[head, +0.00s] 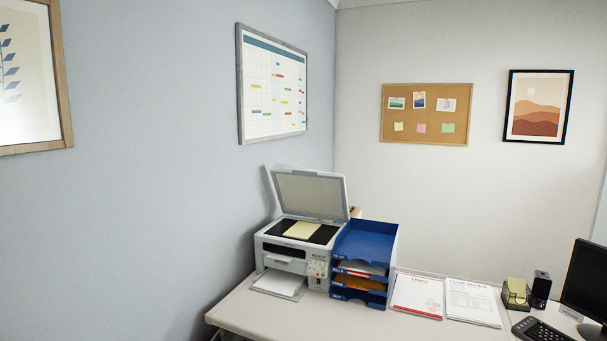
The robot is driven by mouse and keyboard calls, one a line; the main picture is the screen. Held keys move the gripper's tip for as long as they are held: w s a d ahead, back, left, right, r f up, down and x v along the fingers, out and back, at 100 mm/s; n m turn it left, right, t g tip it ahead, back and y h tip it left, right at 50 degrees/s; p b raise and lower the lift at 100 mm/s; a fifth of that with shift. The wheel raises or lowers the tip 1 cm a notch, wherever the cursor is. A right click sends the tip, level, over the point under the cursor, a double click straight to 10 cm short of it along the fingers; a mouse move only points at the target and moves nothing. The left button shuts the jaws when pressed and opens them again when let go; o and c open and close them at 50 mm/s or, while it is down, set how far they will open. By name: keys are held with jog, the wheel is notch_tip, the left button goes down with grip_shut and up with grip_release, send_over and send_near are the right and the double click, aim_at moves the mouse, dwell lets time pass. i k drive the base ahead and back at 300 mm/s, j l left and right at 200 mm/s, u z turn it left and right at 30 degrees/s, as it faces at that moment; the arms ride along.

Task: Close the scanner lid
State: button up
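The scanner (288,256) is the top of a white printer standing at the left end of the desk, in the corner by the wall. Its lid (309,194) is raised and tilted back, with its pale underside facing me. A pale yellow paper or pad (303,230) lies on the dark scanner glass (325,236). My gripper does not show in the head view.
A blue tray stack (367,239) with papers stands close against the printer's right side. Bare desk (330,318) lies in front of the printer.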

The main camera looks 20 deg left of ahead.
aim_at(301, 191)
jog(key=i+j+u, duration=0.15)
jog(key=i, duration=0.25)
jog(key=i+j+u, duration=0.1)
jog(key=i+j, duration=0.15)
jog(key=i, duration=0.15)
